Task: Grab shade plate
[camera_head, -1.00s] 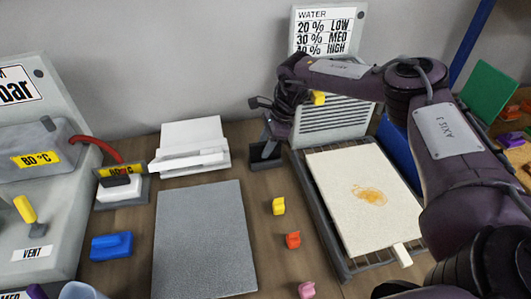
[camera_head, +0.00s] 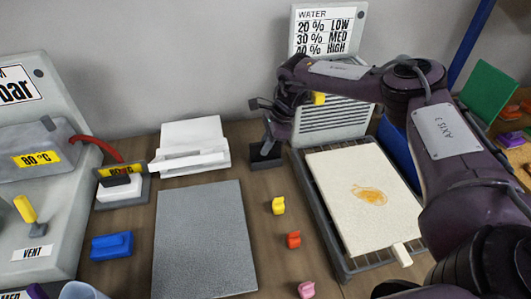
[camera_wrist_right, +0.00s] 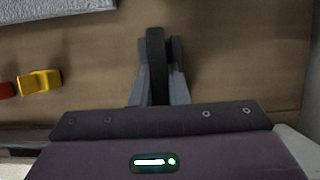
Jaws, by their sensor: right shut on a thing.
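My right gripper (camera_head: 267,148) reaches down at the back of the bench, beside the grey louvred panel. It is shut on a dark, thin upright plate, which I take to be the shade plate (camera_wrist_right: 156,50); in the wrist view the plate stands between the two grey fingers (camera_wrist_right: 158,85). In the head view a dark block (camera_head: 265,160) shows low at the fingertips, and the fingers partly hide it. I cannot tell whether the plate touches the bench. My left gripper is not in view.
A rack (camera_head: 345,265) with a cream, orange-stained board (camera_head: 350,190) lies right of the gripper. Small yellow (camera_head: 278,206), red (camera_head: 293,240) and pink (camera_head: 306,289) pieces stand in front. A grey mat (camera_head: 200,240) and white stand (camera_head: 190,140) lie left. The louvred panel (camera_head: 330,118) is close behind.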

